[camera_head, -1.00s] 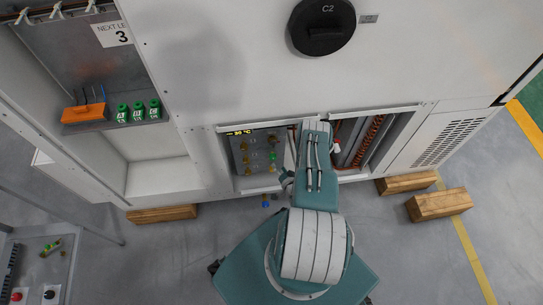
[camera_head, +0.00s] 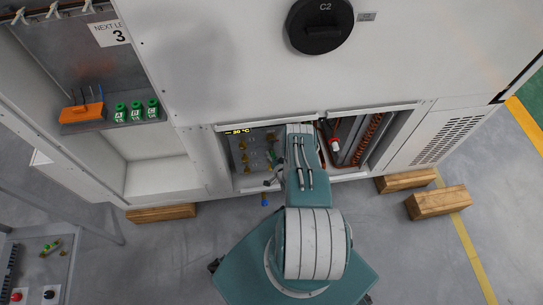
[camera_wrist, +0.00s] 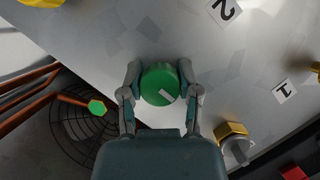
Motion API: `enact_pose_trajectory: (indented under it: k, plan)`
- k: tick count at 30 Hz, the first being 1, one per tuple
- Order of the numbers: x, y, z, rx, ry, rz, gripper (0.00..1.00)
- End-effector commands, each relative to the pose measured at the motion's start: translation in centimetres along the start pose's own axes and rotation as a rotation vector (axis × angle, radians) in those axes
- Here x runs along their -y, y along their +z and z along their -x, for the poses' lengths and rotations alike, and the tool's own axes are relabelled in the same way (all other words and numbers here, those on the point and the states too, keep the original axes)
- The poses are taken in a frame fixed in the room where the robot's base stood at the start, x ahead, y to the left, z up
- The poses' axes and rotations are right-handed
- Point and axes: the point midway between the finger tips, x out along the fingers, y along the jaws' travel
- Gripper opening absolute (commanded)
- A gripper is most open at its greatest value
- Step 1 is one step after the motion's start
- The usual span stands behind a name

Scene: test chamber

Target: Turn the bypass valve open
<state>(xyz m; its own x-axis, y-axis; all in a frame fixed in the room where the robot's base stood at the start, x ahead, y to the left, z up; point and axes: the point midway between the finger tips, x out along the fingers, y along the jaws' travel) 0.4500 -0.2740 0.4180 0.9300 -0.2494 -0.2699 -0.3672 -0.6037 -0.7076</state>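A round green knob (camera_wrist: 160,84) with a pale bar mark shows in the wrist view, in front of a light grey panel (camera_wrist: 185,40). It looks like the bypass valve, but no name on it is readable. My gripper (camera_wrist: 160,76) has one finger on each side of the knob, very close to its edges. I cannot tell whether the fingers press on it. In the head view my arm reaches the open bay below the white cabinet, and the fingertips are too small to read there.
The panel carries labels 1 (camera_wrist: 285,92) and 2 (camera_wrist: 224,10). A yellow hexagonal fitting (camera_wrist: 232,130) is right of my gripper; a green hexagonal end (camera_wrist: 97,107) on a copper pipe is left. In the head view, brass-coloured knobs (camera_head: 244,158) and a red-and-white part (camera_head: 334,143) flank my arm.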

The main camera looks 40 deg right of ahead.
Motion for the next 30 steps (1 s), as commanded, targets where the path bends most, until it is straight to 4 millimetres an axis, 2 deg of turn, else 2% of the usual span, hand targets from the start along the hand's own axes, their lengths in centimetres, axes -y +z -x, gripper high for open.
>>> enact_pose_trajectory:
  k: [14,20,30]
  plan:
    - [-0.13,-0.12,-0.02,-0.002,0.028,0.051,0.00]
    - [-0.11,-0.12,-0.05,-0.001,0.076,0.166,0.00]
    - [-0.10,-0.12,-0.06,0.000,0.195,0.456,0.00]
